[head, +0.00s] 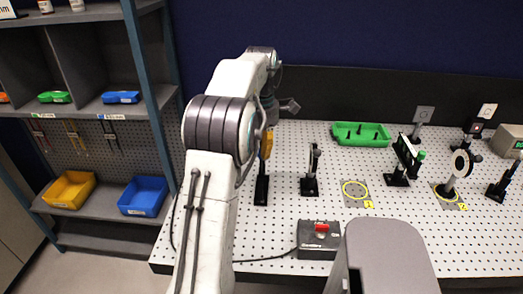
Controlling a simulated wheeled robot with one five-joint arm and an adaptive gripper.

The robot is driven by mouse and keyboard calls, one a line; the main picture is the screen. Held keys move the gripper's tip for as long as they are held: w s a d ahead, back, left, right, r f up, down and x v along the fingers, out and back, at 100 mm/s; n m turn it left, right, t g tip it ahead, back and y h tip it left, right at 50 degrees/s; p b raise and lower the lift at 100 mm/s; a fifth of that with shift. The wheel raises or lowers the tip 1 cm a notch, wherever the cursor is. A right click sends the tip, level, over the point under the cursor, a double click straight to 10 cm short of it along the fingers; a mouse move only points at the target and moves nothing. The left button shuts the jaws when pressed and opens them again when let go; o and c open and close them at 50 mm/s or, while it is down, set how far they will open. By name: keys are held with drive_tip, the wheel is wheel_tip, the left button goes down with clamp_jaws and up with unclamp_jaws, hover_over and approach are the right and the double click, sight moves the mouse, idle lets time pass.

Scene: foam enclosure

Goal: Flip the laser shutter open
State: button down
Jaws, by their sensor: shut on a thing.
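My white arm reaches over the pegboard bench, with its end pointing down. My gripper (270,108) is partly hidden behind my own arm link, above a post-mounted part with an orange-yellow face (266,145). That part looks like the laser shutter and stands upright on a black post and base (262,188). My gripper is shut at its top; the exact contact is hidden. A small dark grey piece (290,105) sticks out to the right of my gripper. I cannot tell whether the shutter is open or closed.
Another black post mount (310,175) stands close to the right. A green tray (361,134) and several optic mounts stand farther right. Shelves with coloured bins (143,195) are at left.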

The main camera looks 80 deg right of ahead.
drive_tip(key=shift+a+f, duration=0.2)
drive_tip(key=shift+a, duration=0.1)
drive_tip(key=c, duration=1.1)
unclamp_jaws()
drive_tip(key=shift+r, duration=0.1)
drive_tip(key=shift+r, duration=0.1)
drive_tip(key=shift+r, duration=3.6)
